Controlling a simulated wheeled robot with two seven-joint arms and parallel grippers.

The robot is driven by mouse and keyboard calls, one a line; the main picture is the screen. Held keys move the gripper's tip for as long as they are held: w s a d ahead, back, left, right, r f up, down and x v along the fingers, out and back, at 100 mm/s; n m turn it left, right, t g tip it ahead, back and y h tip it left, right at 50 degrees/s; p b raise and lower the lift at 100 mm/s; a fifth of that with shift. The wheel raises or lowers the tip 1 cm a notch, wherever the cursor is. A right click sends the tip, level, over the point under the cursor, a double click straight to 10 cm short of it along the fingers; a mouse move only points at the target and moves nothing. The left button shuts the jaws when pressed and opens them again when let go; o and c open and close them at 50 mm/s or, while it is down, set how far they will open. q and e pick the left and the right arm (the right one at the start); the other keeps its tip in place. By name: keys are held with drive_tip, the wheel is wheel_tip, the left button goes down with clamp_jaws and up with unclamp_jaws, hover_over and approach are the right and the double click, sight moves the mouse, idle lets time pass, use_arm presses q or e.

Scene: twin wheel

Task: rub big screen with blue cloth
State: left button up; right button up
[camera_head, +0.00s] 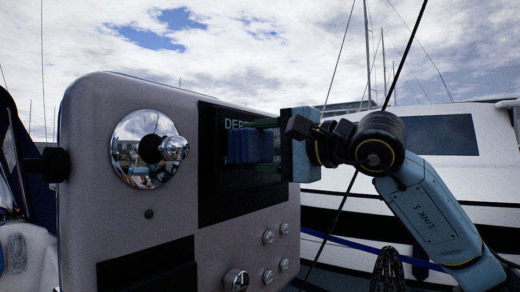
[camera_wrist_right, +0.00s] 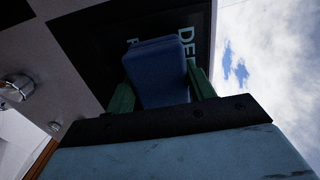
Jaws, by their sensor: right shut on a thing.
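The big screen (camera_head: 238,203) is a dark panel with pale lettering on the front of a grey metal console. It also shows in the right wrist view (camera_wrist_right: 85,62), behind the cloth. The blue cloth (camera_head: 250,146) looks like a folded block and lies in front of the screen's middle, covering part of the lettering. My right gripper (camera_head: 268,146) has green fingers, one on each side of the cloth, and is shut on it. The cloth (camera_wrist_right: 157,72) also shows between the fingers in the right wrist view. Whether it touches the screen is hard to tell. My left gripper is not in view.
The console (camera_head: 90,215) carries a shiny round fitting (camera_head: 145,148) left of the screen and several metal knobs (camera_head: 268,237) below it. A dark recess (camera_head: 150,268) sits at lower left. A thin dark line crosses near my right arm. A white boat (camera_head: 470,175) stands behind.

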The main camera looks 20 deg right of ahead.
drive_tip(key=w+d+p, duration=0.1)
drive_tip(key=w+d, duration=0.2)
drive_tip(key=d, duration=0.3)
drive_tip(key=shift+w+r, duration=0.2)
drive_tip(key=shift+w, duration=0.1)
idle(0.3)
drive_tip(key=shift+w+d+p, duration=1.85)
drive_tip(key=shift+w+d, duration=0.8)
drive_tip(key=shift+d, duration=1.85)
drive_tip(key=shift+s+a+b, duration=0.7)
drive_tip(key=shift+s+a, duration=0.75)
drive_tip(key=shift+a, duration=1.05)
drive_tip(key=shift+s+a+b, duration=0.75)
drive_tip(key=shift+s+a, duration=0.75)
drive_tip(key=shift+a, duration=1)
drive_tip(key=shift+s+a+b, duration=0.7)
drive_tip(key=shift+s+a, duration=0.75)
drive_tip(key=shift+a, duration=1.05)
drive_tip(key=shift+s, duration=0.1)
drive_tip(key=shift+s+d+b, duration=0.4)
drive_tip(key=shift+s, duration=0.2)
drive_tip(key=shift+b+v, duration=0.7)
drive_tip(key=shift+v, duration=1.5)
